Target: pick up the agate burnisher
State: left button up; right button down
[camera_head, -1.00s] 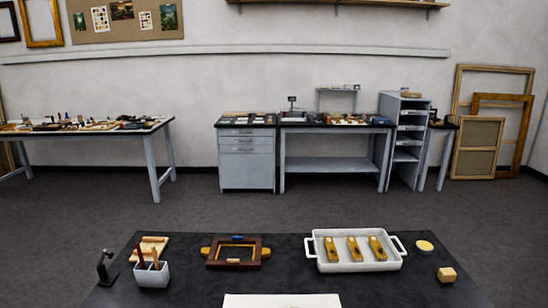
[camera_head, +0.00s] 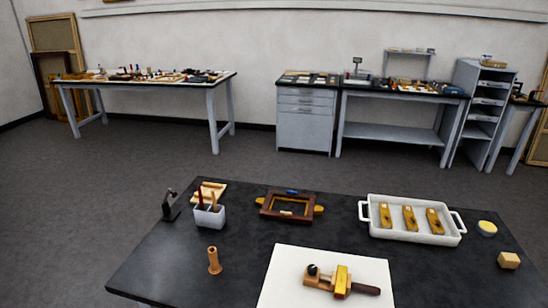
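No tool here can be told for certain as the agate burnisher. A white cup (camera_head: 208,217) at the left of the dark table holds a dark red handle (camera_head: 200,196) and an orange-brown handle (camera_head: 213,199), both upright; their lower ends are hidden. On a white sheet (camera_head: 277,283) at the front lies a wooden piece with a dark knob (camera_head: 313,270), a yellow block (camera_head: 342,279) and a dark brown handle (camera_head: 364,289) pointing right. Neither of my grippers is in view.
Behind the sheet stand a brown frame (camera_head: 263,202) and a white tray (camera_head: 372,228) with three gilt pieces. A small wooden peg (camera_head: 214,261) stands front left, a black stand (camera_head: 168,206) back left. A yellow disc (camera_head: 487,228) and a wooden block (camera_head: 509,260) lie right.

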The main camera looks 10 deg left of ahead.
aim_at(213, 193)
jog(key=i+j+z, duration=0.2)
jog(key=j+z, duration=0.3)
jog(key=j, duration=1.3)
jog(key=k+j+z, duration=0.15)
jog(key=j+z, duration=0.35)
jog(key=j, duration=1.3)
